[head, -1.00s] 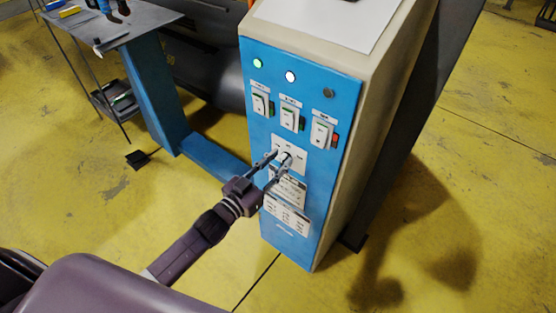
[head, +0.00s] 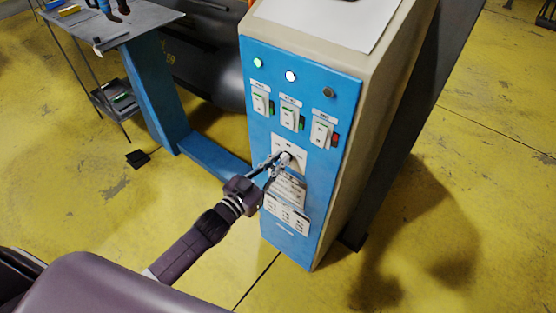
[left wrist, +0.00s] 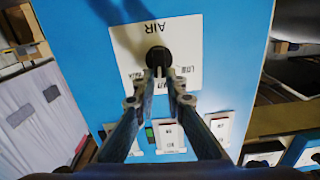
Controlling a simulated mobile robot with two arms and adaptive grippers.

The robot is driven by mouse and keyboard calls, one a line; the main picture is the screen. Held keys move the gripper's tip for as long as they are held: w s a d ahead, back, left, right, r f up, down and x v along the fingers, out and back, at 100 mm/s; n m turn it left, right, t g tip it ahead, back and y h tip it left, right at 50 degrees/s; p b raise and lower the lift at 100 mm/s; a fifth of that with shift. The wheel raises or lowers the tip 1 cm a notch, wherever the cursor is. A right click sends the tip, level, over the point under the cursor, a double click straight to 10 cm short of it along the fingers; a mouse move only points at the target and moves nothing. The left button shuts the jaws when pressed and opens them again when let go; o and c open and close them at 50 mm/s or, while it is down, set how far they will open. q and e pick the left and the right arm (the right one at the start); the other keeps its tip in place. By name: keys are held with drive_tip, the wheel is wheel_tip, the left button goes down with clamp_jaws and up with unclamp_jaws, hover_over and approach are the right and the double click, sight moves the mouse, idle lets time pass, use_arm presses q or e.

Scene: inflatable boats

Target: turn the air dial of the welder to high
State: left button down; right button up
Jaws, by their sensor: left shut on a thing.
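The welder (head: 268,230) is a tall cabinet with a blue front. Its air dial (left wrist: 157,57) is a small dark round knob on a white plate; the plate's AIR label appears upside down in the left wrist view. My left gripper (left wrist: 159,76) is shut on the dial, with a fingertip on either side of it. In the head view my left gripper (head: 283,160) reaches the white dial plate (head: 299,158) from the lower left. The fingers partly cover the dial and nearby markings, so its pointer direction is hard to tell. My right gripper is not in view.
Several rocker switches (head: 289,117) sit above the dial plate. Above them, a green lamp (head: 258,63) and a white lamp (head: 291,76) are lit; the right lamp (head: 328,92) is dark. A workbench (head: 150,25) stands at upper left. Yellow floor right of the welder is clear.

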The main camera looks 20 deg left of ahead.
use_arm(q)
drive_tip(key=m, duration=0.4)
drive_tip(key=d+m, duration=0.1)
drive_tip(key=shift+s+f+m, duration=0.2)
drive_tip(key=shift+f+m, duration=0.05)
drive_tip(key=shift+m, duration=0.15)
drive_tip(key=m, duration=0.3)
drive_tip(key=m+b, duration=0.1)
drive_tip(key=m, duration=0.1)
drive_tip(key=shift+s+d+f, duration=0.1)
drive_tip(key=shift+d+f, duration=0.15)
drive_tip(key=shift+f, duration=0.05)
drive_tip(key=shift+m, duration=0.3)
drive_tip(key=c, duration=2)
unclamp_jaws()
drive_tip(key=v, duration=1.2)
drive_tip(key=shift+r, duration=0.1)
